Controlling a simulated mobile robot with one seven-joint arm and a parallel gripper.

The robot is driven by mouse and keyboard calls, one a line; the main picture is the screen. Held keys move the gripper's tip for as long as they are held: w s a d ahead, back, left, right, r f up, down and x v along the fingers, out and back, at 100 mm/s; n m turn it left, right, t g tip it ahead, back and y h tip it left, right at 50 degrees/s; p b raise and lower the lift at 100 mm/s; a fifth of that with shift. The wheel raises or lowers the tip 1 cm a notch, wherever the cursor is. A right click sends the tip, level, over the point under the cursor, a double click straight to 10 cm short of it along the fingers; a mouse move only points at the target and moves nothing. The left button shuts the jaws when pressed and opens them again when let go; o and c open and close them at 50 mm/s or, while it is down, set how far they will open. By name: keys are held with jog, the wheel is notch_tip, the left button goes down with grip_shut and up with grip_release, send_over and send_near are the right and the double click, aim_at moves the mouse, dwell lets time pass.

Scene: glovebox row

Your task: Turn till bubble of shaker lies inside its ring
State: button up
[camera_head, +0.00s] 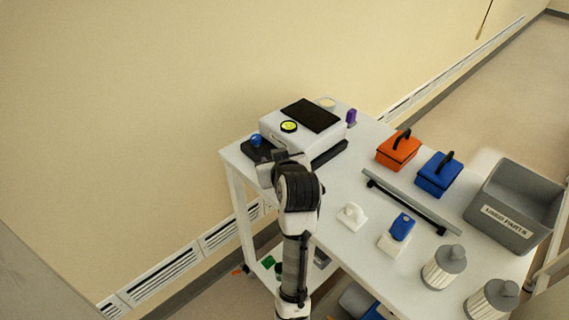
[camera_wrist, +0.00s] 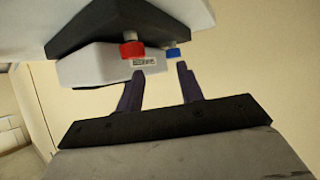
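The shaker (camera_head: 278,132) is a white box with a dark top plate on a black base at the table's far left corner. In the head view my arm hides the fingers.
A grey rail (camera_head: 410,200) crosses the white table (camera_head: 340,185). Orange (camera_head: 398,151) and blue (camera_head: 438,175) handled boxes, a grey bin (camera_head: 515,205), a white piece (camera_head: 351,216), a blue-topped block (camera_head: 398,236) and two ribbed canisters (camera_head: 443,268) stand rightward. The wall runs behind.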

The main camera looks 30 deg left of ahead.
jog(key=s+d+r+m+t+h+b, duration=0.15)
jog(key=s+m+t+h, duration=0.25)
jog(key=s+m+h, duration=0.4)
jog(key=shift+y, duration=0.6)
jog(key=p+x, duration=0.1)
jog(key=x, duration=0.2)
jog(key=p+x, duration=0.1)
jog(key=x, duration=0.3)
jog(key=p+x, duration=0.1)
jog(key=x, duration=0.3)
jog(key=shift+w+r+p, duration=0.2)
jog(key=shift+r+p, duration=0.1)
jog(key=shift+p, duration=0.05)
jog(key=shift+w+a+f, duration=0.1)
jog(key=shift+w+f, duration=0.3)
jog(key=shift+w, duration=0.15)
jog(key=c, duration=0.7)
jog(key=shift+n+y, duration=0.4)
jog(key=shift+y, duration=0.1)
